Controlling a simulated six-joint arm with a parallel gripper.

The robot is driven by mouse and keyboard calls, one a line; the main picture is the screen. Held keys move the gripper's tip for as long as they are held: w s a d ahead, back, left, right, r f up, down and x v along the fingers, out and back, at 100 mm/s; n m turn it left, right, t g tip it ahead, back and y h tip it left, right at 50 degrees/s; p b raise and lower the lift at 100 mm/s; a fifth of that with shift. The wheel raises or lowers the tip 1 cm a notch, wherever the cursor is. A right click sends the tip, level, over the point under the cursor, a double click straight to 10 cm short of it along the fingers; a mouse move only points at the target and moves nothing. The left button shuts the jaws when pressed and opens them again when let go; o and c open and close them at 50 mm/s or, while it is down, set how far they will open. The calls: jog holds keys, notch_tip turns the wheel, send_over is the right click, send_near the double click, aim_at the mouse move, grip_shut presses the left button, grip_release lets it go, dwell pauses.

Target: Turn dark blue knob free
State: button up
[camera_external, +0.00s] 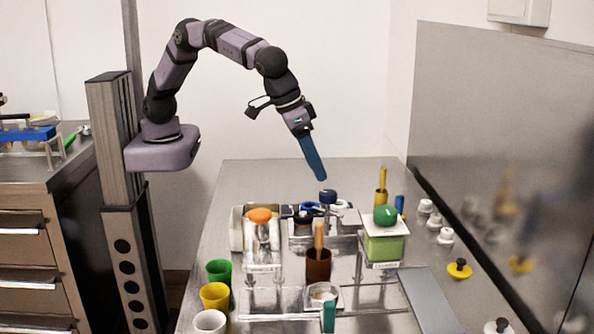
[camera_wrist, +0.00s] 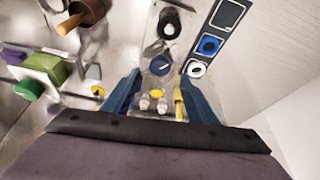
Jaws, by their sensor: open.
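The dark blue knob (camera_external: 328,196) stands on top of a clear and metal fixture in the middle of the table. In the wrist view the dark blue knob (camera_wrist: 158,65) appears just beyond and between my fingertips. My gripper (camera_external: 320,178) has blue fingers pointing down, a little above the knob and apart from it. In the wrist view my gripper (camera_wrist: 160,76) is open, with nothing between its fingers. The knob's lower part is hard to make out.
A green knob (camera_external: 385,215) on a green-filled box stands to the right, and an orange knob (camera_external: 260,215) to the left. A brown cup (camera_external: 318,265) with a wooden handle stands in front. A yellow cup (camera_external: 214,296) stands front left.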

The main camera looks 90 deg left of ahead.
aim_at(327, 193)
jog(key=shift+p+x, duration=0.8)
jog(key=shift+x, duration=2.9)
jog(key=shift+r, duration=0.1)
jog(key=c, duration=1.1)
